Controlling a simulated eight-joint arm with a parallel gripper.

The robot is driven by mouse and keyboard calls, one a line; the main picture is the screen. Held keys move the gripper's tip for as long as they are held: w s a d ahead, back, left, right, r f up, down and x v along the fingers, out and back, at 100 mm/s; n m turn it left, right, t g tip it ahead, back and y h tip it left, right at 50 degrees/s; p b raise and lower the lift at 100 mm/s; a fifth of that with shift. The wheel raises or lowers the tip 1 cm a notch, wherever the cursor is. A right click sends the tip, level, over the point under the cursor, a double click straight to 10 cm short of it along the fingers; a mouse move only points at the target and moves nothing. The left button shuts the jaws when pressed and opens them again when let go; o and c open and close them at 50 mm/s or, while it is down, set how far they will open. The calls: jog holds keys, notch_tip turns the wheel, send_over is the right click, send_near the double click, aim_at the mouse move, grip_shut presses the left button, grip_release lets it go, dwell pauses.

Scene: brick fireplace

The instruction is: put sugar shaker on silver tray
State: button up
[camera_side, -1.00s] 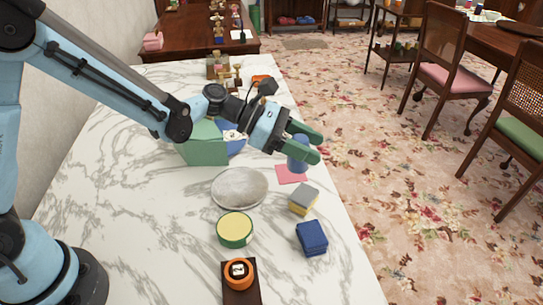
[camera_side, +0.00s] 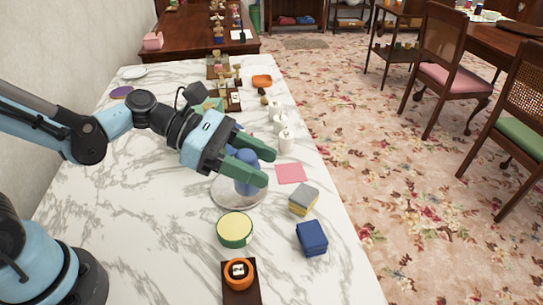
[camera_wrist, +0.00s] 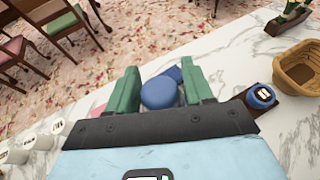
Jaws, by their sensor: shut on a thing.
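The sugar shaker appears to be the blue, round-topped piece (camera_side: 246,187) held by my gripper (camera_side: 260,167) in the side view. The green fingers are shut around its middle, and it looks upright. The silver tray (camera_side: 221,198) is a round grey plate on the marble counter. The shaker's lower end is in front of or over the tray's middle; I cannot tell whether it touches. In the wrist view the shaker's blue top (camera_wrist: 158,93) sits between the two green fingers. The tray is hidden there.
A green-sided tin with a yellow top (camera_side: 235,227) stands just in front of the tray. A grey-yellow block (camera_side: 303,199), a blue block (camera_side: 312,238) and a pink square (camera_side: 291,173) lie to the right. White jars (camera_side: 286,142) stand behind. Bare marble lies left.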

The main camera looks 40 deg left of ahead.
jog(key=shift+s+a+f, duration=0.1)
jog(key=shift+s+a, duration=0.25)
jog(key=shift+s, duration=0.15)
jog(key=shift+w+a+f, duration=1.35)
jog(key=shift+f, duration=0.45)
jog(key=shift+w+a+f, duration=1.3)
jog(key=shift+a+f, duration=0.05)
jog(key=shift+f, duration=0.45)
jog(key=shift+w+a+f, duration=1.35)
jog(key=shift+f, duration=0.45)
jog(key=o, duration=1.1)
jog(key=shift+o, duration=0.2)
